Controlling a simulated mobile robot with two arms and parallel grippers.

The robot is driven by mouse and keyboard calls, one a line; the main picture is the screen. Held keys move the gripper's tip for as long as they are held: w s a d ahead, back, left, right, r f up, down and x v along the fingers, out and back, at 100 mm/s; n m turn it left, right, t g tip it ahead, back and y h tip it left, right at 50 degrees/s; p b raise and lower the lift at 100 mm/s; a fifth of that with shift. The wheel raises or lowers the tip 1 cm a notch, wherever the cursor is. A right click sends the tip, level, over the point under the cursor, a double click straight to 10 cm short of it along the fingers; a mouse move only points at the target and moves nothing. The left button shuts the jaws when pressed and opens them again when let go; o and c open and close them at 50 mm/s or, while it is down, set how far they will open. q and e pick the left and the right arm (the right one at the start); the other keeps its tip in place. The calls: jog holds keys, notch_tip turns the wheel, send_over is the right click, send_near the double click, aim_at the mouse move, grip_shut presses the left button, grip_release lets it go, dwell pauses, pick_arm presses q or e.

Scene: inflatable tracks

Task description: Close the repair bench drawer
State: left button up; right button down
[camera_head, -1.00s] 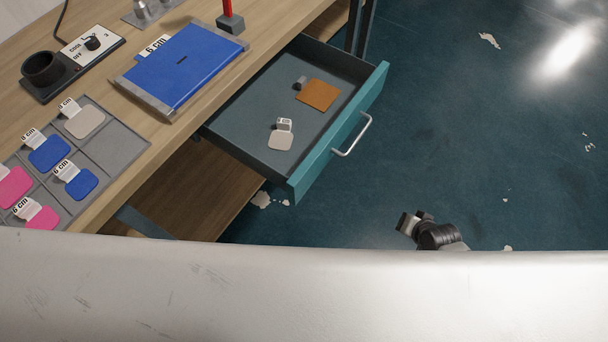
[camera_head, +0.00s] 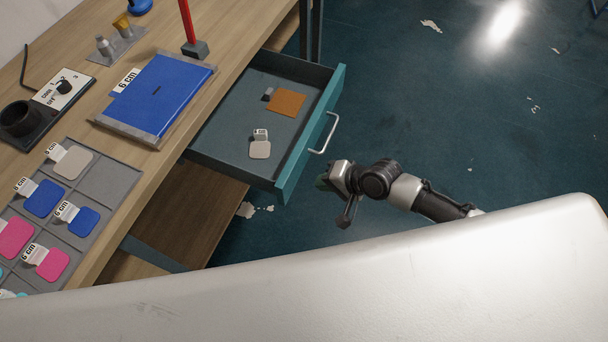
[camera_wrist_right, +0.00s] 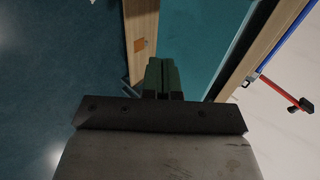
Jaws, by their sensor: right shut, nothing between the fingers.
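The repair bench drawer (camera_head: 284,172) stands open, pulled out from under the bench top, with a teal front and a pale bar handle (camera_head: 326,134). Inside its grey tray lie an orange square (camera_head: 287,103) and a whitish tagged patch (camera_head: 260,149). My right gripper (camera_head: 323,182) is just to the right of the near part of the drawer front, below the handle in the picture. Its green fingers (camera_wrist_right: 163,78) are shut and empty in the wrist view, before a broad teal surface (camera_wrist_right: 197,35). I cannot tell whether they touch the drawer. My left gripper is not in view.
The wooden bench top (camera_head: 128,168) carries a blue panel (camera_head: 165,92), a grey tray of coloured patches (camera_head: 101,183), a control box (camera_head: 58,90) and a red tool (camera_head: 188,22). A lower shelf (camera_head: 187,210) lies under the drawer. The floor at right is clear.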

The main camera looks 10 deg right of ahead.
aim_at(295, 177)
jog(key=w+a, duration=0.1)
jog(key=w+a+f, duration=0.1)
jog(key=a, duration=0.1)
jog(key=shift+w+a+p, duration=0.15)
jog(key=shift+w+p, duration=0.05)
jog(key=shift+p, duration=0.15)
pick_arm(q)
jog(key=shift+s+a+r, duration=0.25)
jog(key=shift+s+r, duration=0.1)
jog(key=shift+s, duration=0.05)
pick_arm(e)
jog(key=shift+w+a+f, duration=0.15)
jog(key=shift+w+a, duration=0.2)
jog(key=shift+a, duration=0.2)
jog(key=shift+a, duration=0.1)
